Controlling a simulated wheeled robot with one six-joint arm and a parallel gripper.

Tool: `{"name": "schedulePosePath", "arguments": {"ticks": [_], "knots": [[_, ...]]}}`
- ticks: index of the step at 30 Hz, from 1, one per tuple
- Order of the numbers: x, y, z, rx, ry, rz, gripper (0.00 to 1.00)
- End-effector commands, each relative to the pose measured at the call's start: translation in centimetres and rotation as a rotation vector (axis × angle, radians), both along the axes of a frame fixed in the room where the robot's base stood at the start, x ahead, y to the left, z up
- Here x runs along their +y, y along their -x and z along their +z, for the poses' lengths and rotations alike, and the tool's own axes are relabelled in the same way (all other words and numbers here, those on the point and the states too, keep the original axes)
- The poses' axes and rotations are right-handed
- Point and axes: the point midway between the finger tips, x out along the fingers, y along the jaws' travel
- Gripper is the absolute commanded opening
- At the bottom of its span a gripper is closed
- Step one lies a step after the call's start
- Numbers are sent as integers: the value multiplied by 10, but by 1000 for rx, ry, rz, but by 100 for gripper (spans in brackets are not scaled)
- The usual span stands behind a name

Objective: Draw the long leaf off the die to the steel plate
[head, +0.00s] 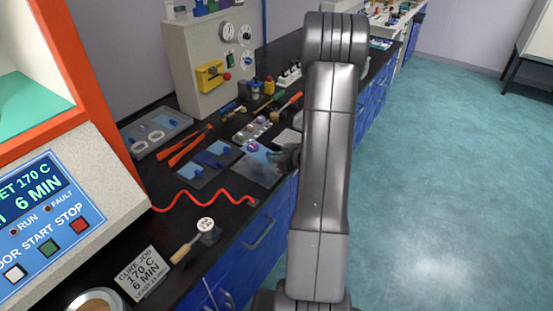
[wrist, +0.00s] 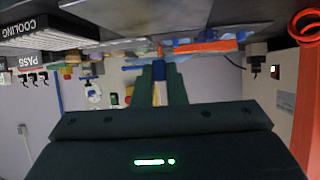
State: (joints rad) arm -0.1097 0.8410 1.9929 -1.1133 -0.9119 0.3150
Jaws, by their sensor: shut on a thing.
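My gripper (wrist: 159,68) is shut on a blue piece (wrist: 158,72), which I take to be the long leaf; only a small part shows between the dark fingers. In the head view my gripper (head: 284,157) is a dark shape beside my arm, low over the bench. A grey-blue plate (head: 262,172), likely the steel plate, lies just left of it and partly under it. Left of that is a flat panel (head: 183,179) with blue sheet (head: 210,158) on it. I cannot tell which piece is the die.
Orange-handled tongs (head: 187,147) and a tray with white rings (head: 160,132) lie behind the panel. A red coiled cord (head: 195,196) runs in front. The orange-framed machine (head: 88,90) stands at left. Small tools and bottles crowd the back of the bench.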

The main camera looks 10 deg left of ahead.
Motion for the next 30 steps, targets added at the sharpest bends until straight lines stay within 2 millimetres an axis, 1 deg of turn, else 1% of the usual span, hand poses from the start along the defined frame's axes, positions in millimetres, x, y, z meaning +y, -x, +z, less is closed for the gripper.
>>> {"name": "schedulePosePath", "arguments": {"ticks": [12,20,30], "knots": [[-1,1,0,4,-3,-12,0],[-1,1,-12,3,-3,-10,0],[-1,1,-32,3,-3,-11,0]]}}
